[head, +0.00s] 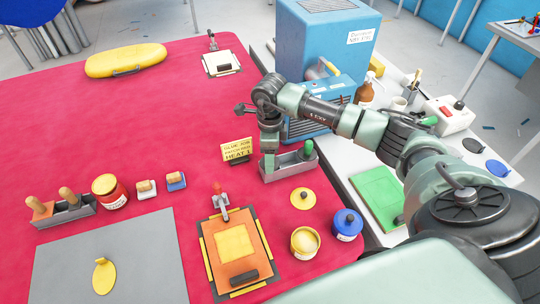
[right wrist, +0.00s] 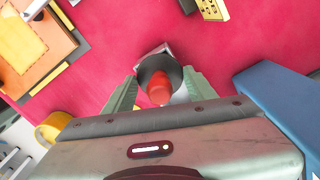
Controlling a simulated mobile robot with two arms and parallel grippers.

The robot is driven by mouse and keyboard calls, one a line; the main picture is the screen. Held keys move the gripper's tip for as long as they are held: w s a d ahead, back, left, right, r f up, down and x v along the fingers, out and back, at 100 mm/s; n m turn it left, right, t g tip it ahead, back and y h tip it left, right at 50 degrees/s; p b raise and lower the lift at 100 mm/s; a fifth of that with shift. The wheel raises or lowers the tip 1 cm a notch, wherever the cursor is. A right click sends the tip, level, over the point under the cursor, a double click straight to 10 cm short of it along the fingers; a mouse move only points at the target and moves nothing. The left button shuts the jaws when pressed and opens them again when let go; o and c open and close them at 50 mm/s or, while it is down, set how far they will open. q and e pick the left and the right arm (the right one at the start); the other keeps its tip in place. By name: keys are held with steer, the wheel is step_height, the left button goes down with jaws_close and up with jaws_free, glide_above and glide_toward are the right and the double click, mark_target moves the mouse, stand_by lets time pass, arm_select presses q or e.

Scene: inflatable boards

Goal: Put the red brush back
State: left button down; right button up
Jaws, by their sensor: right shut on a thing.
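The red brush shows as a red handle end (right wrist: 158,92) with a dark round collar, in the right wrist view. My right gripper (right wrist: 158,88) is shut on it, one finger on each side. In the head view my right gripper (head: 269,160) points down at the left end of a grey brush holder (head: 290,170). The red brush is hidden there behind the gripper. A green-handled brush (head: 308,149) stands in the holder's right end. I cannot tell whether the red brush is inside the holder or just above it. My left gripper is not in view.
A yellow sign (head: 237,150) stands left of the holder. The blue machine (head: 322,50) stands behind it. A yellow lid (head: 302,195), yellow tin (head: 305,242) and blue tin (head: 346,224) are in front. An orange clamped board (head: 235,265) lies nearby. The red table is clear at centre left.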

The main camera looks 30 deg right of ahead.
steer(key=shift+f+b, duration=0.45)
steer(key=o, duration=1.3)
steer(key=shift+r, duration=0.1)
steer(key=shift+r+p, duration=0.35)
steer(key=shift+p, duration=0.1)
step_height(320, 180, up, 12)
steer(key=b, duration=0.3)
steer(key=shift+r, duration=0.1)
